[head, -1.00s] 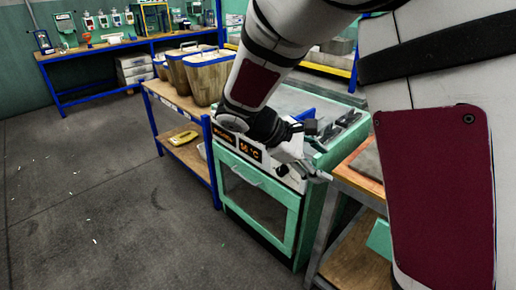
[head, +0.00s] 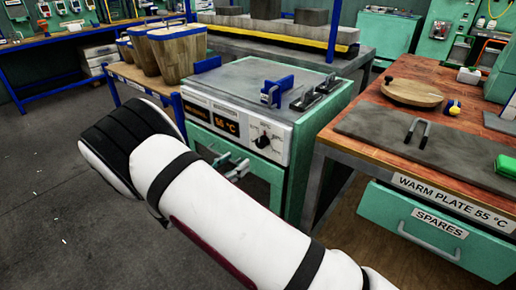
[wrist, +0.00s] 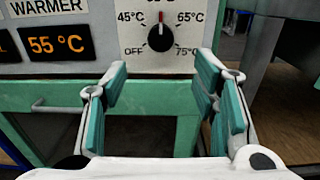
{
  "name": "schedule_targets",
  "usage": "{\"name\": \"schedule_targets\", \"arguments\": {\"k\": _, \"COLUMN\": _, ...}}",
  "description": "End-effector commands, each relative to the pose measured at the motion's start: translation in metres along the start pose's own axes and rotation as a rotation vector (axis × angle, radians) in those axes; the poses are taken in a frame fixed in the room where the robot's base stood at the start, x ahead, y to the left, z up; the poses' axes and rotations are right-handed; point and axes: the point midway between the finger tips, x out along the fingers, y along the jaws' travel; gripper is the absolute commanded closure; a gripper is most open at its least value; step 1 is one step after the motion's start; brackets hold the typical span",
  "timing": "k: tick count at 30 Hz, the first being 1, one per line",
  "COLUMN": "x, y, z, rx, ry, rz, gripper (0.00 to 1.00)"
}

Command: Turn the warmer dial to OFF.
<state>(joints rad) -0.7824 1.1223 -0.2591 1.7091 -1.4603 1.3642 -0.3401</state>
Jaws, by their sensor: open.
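The warmer (head: 262,95) is a green cabinet with a white front panel. Its black dial (wrist: 160,38) shows in the wrist view with the red pointer straight up, between 45 °C and 65 °C. OFF is marked at its lower left. The dial also shows in the head view (head: 262,141). The orange display (wrist: 57,44) reads 55 °C. My gripper (wrist: 163,68) is open and empty, with its teal-padded fingers spread below the dial, apart from it. In the head view my gripper (head: 232,165) is partly hidden by my arm.
Blue and dark metal fittings (head: 278,90) stand on the warmer's top. A wooden bench (head: 352,140) with a warm plate stands close on the right. Wooden buckets (head: 178,52) stand on a shelf at the left. A door handle (wrist: 58,106) lies below the panel.

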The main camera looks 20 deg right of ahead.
Motion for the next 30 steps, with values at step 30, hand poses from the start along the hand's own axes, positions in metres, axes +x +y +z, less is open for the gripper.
{"name": "schedule_targets", "arguments": {"k": 30, "x": 0.121, "y": -0.001, "z": 0.000, "rx": 0.002, "ry": 0.002, "rz": -0.003, "gripper": 0.46}}
